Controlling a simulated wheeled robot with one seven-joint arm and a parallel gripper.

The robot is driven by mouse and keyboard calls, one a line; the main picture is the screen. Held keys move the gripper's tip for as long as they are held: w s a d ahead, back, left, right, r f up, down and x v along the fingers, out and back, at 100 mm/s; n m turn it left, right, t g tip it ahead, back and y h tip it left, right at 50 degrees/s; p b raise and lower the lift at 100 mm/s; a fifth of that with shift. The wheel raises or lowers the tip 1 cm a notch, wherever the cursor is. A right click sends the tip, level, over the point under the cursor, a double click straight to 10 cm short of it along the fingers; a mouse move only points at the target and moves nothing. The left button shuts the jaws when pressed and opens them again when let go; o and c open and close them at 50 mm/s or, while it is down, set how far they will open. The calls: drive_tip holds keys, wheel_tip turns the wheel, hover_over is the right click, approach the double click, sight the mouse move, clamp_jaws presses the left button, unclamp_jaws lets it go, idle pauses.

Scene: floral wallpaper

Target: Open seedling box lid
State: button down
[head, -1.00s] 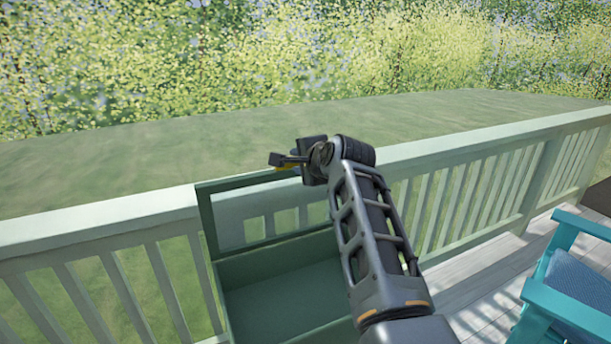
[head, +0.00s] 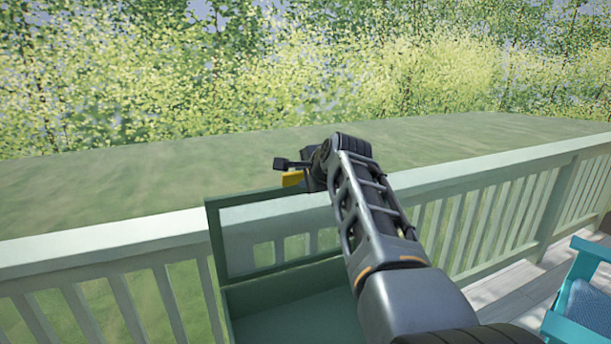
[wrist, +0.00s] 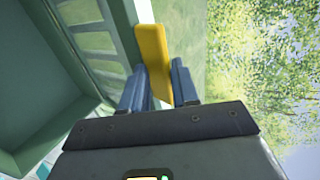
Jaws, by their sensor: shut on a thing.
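The seedling box (head: 300,312) is a green open box standing against the railing. Its lid (head: 216,240) is a green frame with a clear pane, raised upright at the back of the box; the railing shows through it. A yellow handle (wrist: 153,62) sits at the lid's edge, and a bit of it shows in the head view (head: 292,179). My gripper (wrist: 158,85) is shut on the yellow handle, with one finger on each side. In the head view my arm hides the right part of the lid and box.
A pale green railing (head: 110,235) runs right behind the box and lid. A turquoise chair (head: 585,300) with a blue cushion stands at the lower right. Wooden deck boards (head: 515,285) lie between. Grass and trees are beyond the railing.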

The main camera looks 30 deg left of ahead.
drive_tip(key=shift+s+f, duration=0.15)
drive_tip(key=shift+f, duration=0.3)
drive_tip(key=c, duration=1.2)
unclamp_jaws()
drive_tip(key=shift+o, duration=0.2)
drive_tip(key=shift+r, duration=0.2)
drive_tip(key=shift+d+r, duration=0.2)
drive_tip(key=shift+r, duration=0.05)
drive_tip(key=v, duration=0.7)
drive_tip(key=shift+s, duration=0.1)
drive_tip(key=shift+f, duration=0.15)
